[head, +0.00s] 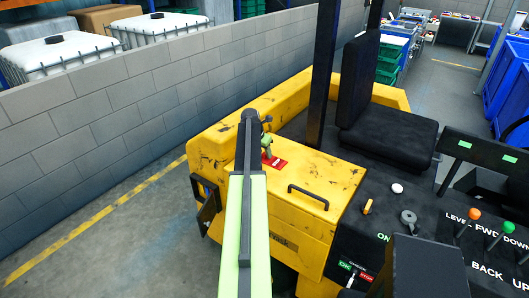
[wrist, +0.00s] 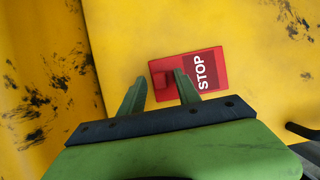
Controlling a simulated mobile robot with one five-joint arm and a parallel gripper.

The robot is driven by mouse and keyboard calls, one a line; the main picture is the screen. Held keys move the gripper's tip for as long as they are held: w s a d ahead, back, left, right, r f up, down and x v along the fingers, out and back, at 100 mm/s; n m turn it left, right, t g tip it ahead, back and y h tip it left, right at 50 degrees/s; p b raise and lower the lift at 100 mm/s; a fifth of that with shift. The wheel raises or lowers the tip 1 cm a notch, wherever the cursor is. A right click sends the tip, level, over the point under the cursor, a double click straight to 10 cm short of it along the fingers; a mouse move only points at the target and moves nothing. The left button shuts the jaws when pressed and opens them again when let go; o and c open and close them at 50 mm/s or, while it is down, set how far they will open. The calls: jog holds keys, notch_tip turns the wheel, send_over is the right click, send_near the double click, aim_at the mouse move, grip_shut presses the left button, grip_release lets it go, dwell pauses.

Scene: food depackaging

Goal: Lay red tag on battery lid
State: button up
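The red tag (head: 279,164) lies flat on the yellow battery lid (head: 320,177), near its left side. In the wrist view the tag (wrist: 220,88) shows white STOP lettering on a dark red part and a small raised tab at its left. My gripper (wrist: 160,73) is open, with two green fingers apart. The right finger overlaps the tag in this view, and the left finger is beside its left edge. The tab shows between the fingers, with a gap to the left one. In the head view my gripper (head: 267,150) is just over the tag, partly hidden by my arm.
A black handle (head: 308,196) stands on the lid to the right. A dark post (head: 323,75) and a black seat (head: 388,130) are behind it. A control panel (head: 375,235) is at the right. A grey block wall (head: 110,110) runs along the left, beyond free floor.

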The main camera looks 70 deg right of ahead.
jog(key=p+v, duration=1.1)
jog(key=v, duration=0.1)
jog(key=shift+w+r, duration=0.1)
